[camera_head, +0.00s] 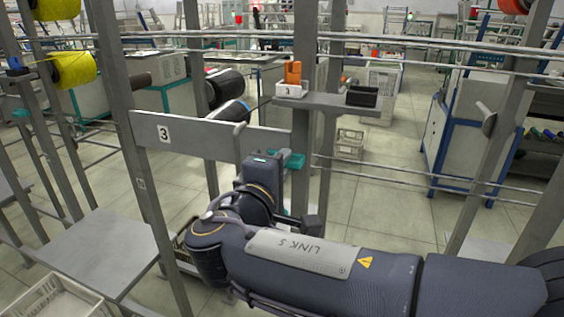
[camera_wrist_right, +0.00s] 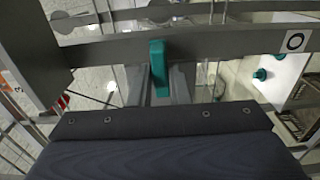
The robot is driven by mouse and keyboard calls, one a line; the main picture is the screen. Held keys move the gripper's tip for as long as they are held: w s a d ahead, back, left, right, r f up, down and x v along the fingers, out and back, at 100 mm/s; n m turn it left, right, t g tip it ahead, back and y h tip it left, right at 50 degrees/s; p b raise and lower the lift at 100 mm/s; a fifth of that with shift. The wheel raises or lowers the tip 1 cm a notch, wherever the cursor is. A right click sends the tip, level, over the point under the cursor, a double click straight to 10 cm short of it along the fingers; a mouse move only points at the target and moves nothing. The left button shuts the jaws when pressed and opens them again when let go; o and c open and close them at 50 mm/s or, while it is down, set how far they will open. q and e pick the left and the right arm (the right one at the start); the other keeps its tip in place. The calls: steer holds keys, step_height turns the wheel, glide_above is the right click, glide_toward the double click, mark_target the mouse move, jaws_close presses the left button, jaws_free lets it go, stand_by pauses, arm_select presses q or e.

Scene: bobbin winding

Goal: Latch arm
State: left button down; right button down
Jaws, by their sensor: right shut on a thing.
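A teal handle (camera_head: 294,160), which looks like the latch arm's grip, sits at the right end of the grey crossbar marked 3 (camera_head: 205,137). In the right wrist view the teal handle (camera_wrist_right: 157,66) stands upright against the grey bar (camera_wrist_right: 215,43). My right gripper (camera_wrist_right: 158,88) is shut on it, with one finger on each side. In the head view the right gripper (camera_head: 279,160) is at the handle, and my own wrist hides its fingers and the handle's lower part. My left gripper is not in view.
Dark bobbins (camera_head: 225,87) sit on the frame above the crossbar. Upright posts and horizontal rails surround my arm. A yellow bobbin (camera_head: 73,69) is at upper left.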

steer(key=shift+f, duration=0.1)
stand_by(0.3)
steer(key=c, duration=1.4)
jaws_free()
steer(key=shift+c, duration=0.2)
steer(key=shift+s, duration=0.1)
steer(key=v, duration=0.7)
steer(key=shift+s, duration=0.3)
